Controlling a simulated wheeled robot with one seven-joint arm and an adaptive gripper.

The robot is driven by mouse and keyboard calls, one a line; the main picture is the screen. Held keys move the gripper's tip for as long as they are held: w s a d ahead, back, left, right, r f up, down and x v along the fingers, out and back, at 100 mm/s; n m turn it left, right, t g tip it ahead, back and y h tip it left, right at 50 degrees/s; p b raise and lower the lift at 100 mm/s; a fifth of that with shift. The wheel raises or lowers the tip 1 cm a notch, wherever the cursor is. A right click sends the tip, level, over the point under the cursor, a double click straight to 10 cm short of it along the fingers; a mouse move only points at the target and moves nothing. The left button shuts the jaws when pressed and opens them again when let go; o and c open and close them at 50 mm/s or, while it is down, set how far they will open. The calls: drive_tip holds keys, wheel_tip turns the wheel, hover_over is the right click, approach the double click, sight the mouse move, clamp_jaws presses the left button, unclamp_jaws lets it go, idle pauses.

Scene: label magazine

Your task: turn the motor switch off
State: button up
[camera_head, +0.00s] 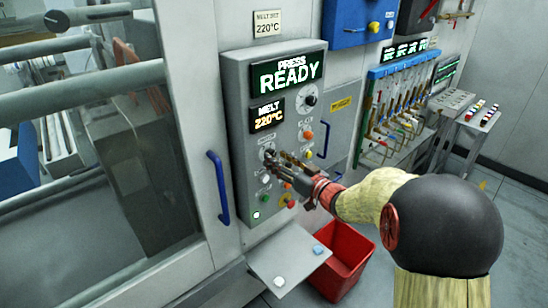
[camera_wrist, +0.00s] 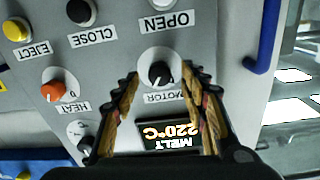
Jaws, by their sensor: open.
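The press control panel (camera_head: 240,110) is a grey upright box with lit READY and MELT 220°C displays. The motor switch (camera_wrist: 160,74) is a black knob on a pale round plate, beside an upside-down MOTOR label in the wrist view. Its position marks are too small to read. My gripper (camera_wrist: 158,82) is open, its two ridged fingers on either side of the knob; I cannot tell whether they touch it. In the head view my gripper (camera_head: 278,159) reaches the panel from the right and partly covers the controls there.
Near the motor switch are an orange heat knob (camera_wrist: 54,92), a black close button (camera_wrist: 80,12) and a yellow eject button (camera_wrist: 15,30). A blue handle (camera_head: 218,188) stands left of the panel. A red bin (camera_head: 345,255) and a grey shelf (camera_head: 275,257) are below.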

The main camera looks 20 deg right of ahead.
drive_tip(key=shift+x, duration=1.25)
drive_tip(key=shift+c, duration=0.9)
clamp_jaws()
drive_tip(key=shift+n+b, duration=0.4)
drive_tip(key=shift+b, duration=0.1)
drive_tip(key=n+b, duration=1.3)
drive_tip(key=shift+f+b, duration=0.1)
drive_tip(key=shift+b, duration=0.2)
drive_tip(key=shift+n, duration=0.3)
